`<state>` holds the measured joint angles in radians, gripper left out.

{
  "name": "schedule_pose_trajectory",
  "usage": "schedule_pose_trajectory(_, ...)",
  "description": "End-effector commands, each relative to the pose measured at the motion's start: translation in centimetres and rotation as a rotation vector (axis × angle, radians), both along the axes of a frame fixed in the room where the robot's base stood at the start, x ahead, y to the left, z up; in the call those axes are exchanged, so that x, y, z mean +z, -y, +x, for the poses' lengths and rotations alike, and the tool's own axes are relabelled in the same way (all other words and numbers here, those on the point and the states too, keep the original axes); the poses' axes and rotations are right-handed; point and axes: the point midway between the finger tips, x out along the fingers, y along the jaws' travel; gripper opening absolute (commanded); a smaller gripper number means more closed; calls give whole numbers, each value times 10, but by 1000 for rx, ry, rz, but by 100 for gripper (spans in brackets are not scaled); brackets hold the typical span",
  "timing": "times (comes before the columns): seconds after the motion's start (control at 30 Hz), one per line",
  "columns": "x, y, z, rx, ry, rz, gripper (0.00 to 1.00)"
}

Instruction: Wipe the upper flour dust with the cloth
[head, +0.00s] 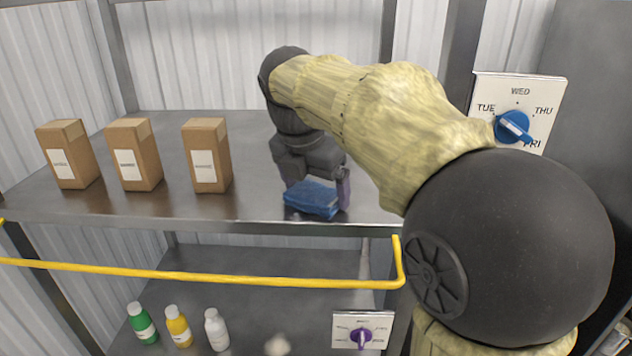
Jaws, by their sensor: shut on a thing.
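My gripper (318,186) is shut on a blue cloth (311,201). The cloth is at the front part of the upper metal shelf (130,207), to the right of the boxes. It looks low against the shelf top, but I cannot tell if it presses on it. I see no flour dust on the bare upper shelf; any dust under or behind the cloth and gripper is hidden. A pale whitish patch (277,345) shows on the lower shelf at the bottom edge.
Three brown boxes (68,154) (133,155) (207,155) stand on the upper shelf's left half. A yellow rail (200,275) runs in front. Several bottles (142,323) stand on the lower shelf. A day dial (513,127) is at right, another dial (361,335) below. Shelf posts (114,57) flank the back.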

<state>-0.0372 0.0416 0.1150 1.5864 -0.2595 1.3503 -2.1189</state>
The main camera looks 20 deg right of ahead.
Motion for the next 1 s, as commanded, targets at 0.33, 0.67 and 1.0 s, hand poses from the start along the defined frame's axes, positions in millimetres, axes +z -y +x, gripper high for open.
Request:
schedule_pose_trajectory(0.33, -4, -1, -3, 0, -13, 0, 64)
schedule_pose_trajectory(0.67, -2, -8, -24, 1, -11, -1, 64)
schedule_pose_trajectory(1.0, 1, -12, -38, 0, -5, -1, 64)
